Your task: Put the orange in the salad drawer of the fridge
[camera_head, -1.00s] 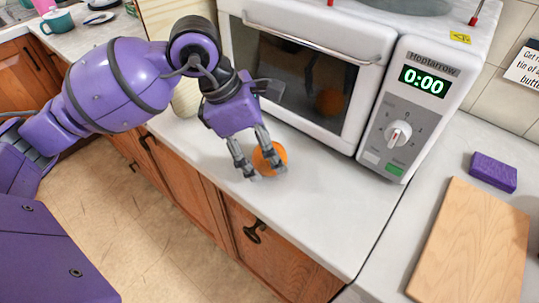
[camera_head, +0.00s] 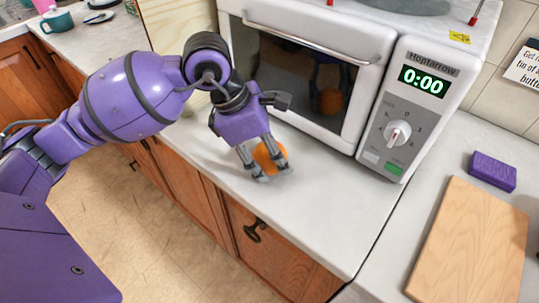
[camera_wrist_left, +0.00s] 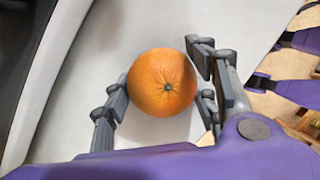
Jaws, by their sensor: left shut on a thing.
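The orange (camera_head: 268,155) is on or just above the white worktop in front of the microwave; I cannot tell whether it touches the surface. My left gripper (camera_head: 262,168) reaches down over it, with its fingers on either side, shut on it. In the left wrist view the orange (camera_wrist_left: 162,83) sits between the fingers of the left gripper (camera_wrist_left: 160,98). The right gripper is not in view. No fridge or salad drawer shows in these frames.
The white microwave (camera_head: 350,133) stands close behind the orange, its door shut. A wooden board (camera_head: 470,245) and a purple sponge (camera_head: 493,171) lie at the right. A teal mug (camera_head: 57,20) stands at the far left. The worktop (camera_head: 330,215) in front of the microwave is clear.

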